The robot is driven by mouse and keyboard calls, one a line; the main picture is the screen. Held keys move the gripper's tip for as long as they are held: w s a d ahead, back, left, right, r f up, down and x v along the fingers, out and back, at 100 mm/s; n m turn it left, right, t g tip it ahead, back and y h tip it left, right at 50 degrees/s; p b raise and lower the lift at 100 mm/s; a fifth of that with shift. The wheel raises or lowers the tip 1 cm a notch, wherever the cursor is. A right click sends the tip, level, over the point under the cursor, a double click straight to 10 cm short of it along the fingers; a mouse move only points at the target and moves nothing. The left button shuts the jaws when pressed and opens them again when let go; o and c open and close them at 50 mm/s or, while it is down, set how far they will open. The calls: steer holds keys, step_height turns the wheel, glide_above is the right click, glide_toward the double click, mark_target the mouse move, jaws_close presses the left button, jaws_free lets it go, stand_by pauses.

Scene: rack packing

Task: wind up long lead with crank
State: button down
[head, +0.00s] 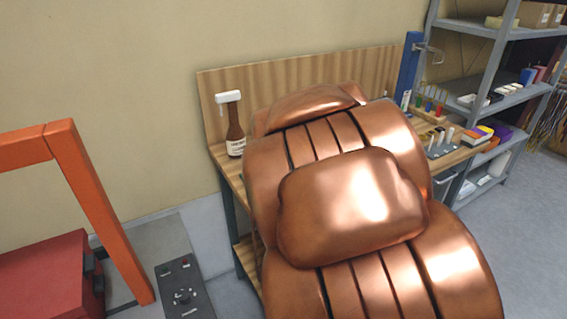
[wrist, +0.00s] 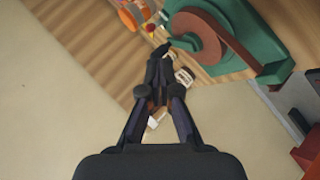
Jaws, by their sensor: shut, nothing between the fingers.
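A green winder (wrist: 265,40) with a brown round disc (wrist: 198,36) stands on the wooden bench at the upper right of the wrist view. A green arm-like part (wrist: 274,74) sticks out at its lower right; I cannot tell whether it is the crank. My gripper (wrist: 160,62) is shut and empty, its tips just left of the disc; I cannot tell whether they touch the winder. In the head view my copper arm hides the winder and my gripper.
A brown bottle with a white top (head: 235,140) stands at the left end of the bench. Small parts and racks (head: 440,140) lie at its right, beside a grey shelf unit (head: 480,28). An orange frame (head: 95,200) and red box (head: 45,280) stand left.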

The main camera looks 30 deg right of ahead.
steer(key=w+f+n+t+y+b, duration=0.2)
steer(key=w+n+t+b, duration=0.1)
steer(key=n, duration=0.1)
steer(key=w+d+f+n+t+y+b, duration=0.1)
steer(key=w+f+n+t+y+b, duration=0.1)
steer(key=f+n+b, duration=0.1)
steer(key=w+f+n+t+y+b, duration=0.2)
steer(key=w+n+t+b, duration=0.1)
steer(key=n, duration=0.2)
steer(key=shift+w+d+f+n+t, duration=0.15)
steer(key=shift+w+d+n+t, duration=0.15)
steer(key=shift+d, duration=0.1)
steer(key=shift+s+a+f+n+t+y+b, duration=0.1)
steer(key=shift+a+f+n+t+y+b, duration=0.2)
steer(key=shift+a+n+y, duration=0.45)
steer(key=w, duration=0.3)
steer(key=w+p, duration=0.1)
steer(key=w, duration=0.2)
steer(key=w+p, duration=0.1)
steer(key=w, duration=0.3)
steer(key=shift+a+r, duration=0.15)
steer(key=shift+a, duration=0.1)
steer(key=shift+s+d, duration=0.2)
steer(key=shift+d, duration=0.35)
steer(key=shift+s+d, duration=0.15)
steer(key=shift+d, duration=0.35)
steer(key=shift+s+d+p, duration=0.25)
steer(key=shift+d+p, duration=0.25)
steer(key=shift+d, duration=0.5)
